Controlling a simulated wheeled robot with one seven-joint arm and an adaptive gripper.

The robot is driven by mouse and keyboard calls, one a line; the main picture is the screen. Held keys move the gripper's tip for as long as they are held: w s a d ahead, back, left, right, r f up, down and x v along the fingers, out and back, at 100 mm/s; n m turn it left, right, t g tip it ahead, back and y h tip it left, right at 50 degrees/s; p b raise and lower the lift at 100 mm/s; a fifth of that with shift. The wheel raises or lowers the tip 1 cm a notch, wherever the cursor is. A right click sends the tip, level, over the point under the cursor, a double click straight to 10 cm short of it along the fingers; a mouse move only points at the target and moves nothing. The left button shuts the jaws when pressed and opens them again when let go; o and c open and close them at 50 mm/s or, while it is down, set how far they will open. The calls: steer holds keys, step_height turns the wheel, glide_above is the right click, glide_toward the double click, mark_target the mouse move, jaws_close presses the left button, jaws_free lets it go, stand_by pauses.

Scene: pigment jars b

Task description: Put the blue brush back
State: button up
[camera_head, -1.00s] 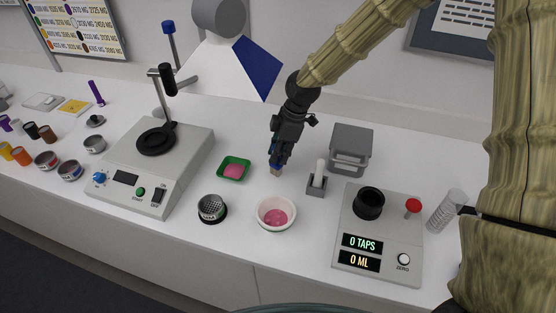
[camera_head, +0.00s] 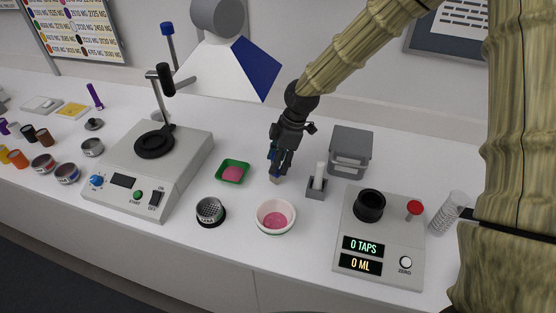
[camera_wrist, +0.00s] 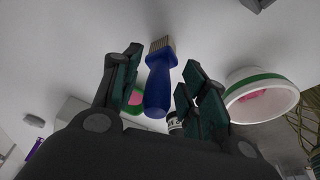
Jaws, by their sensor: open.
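The blue brush (camera_wrist: 159,84) shows in the wrist view between the two fingers of my open gripper (camera_wrist: 156,88), with a gap at each side. Its blue handle points toward the palm and its tan bristles point away. In the head view the brush (camera_head: 275,179) is mostly hidden by my gripper (camera_head: 279,168); its pale bristle end shows at or near the table top, but I cannot tell if it touches. A grey block (camera_head: 315,193) with a white upright piece stands just right of my gripper.
A green tray (camera_head: 219,175) with pink powder lies to the left. A white bowl (camera_head: 262,222) of pink and a dark-based sieve cup (camera_head: 211,211) stand in front. A lidded grey box (camera_head: 350,150) is behind right, the dispenser (camera_head: 380,240) right, the heating device (camera_head: 140,185) left.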

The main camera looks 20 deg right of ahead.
steer(key=shift+r, duration=0.1)
steer(key=b+v, duration=0.2)
steer(key=v, duration=1)
stand_by(0.4)
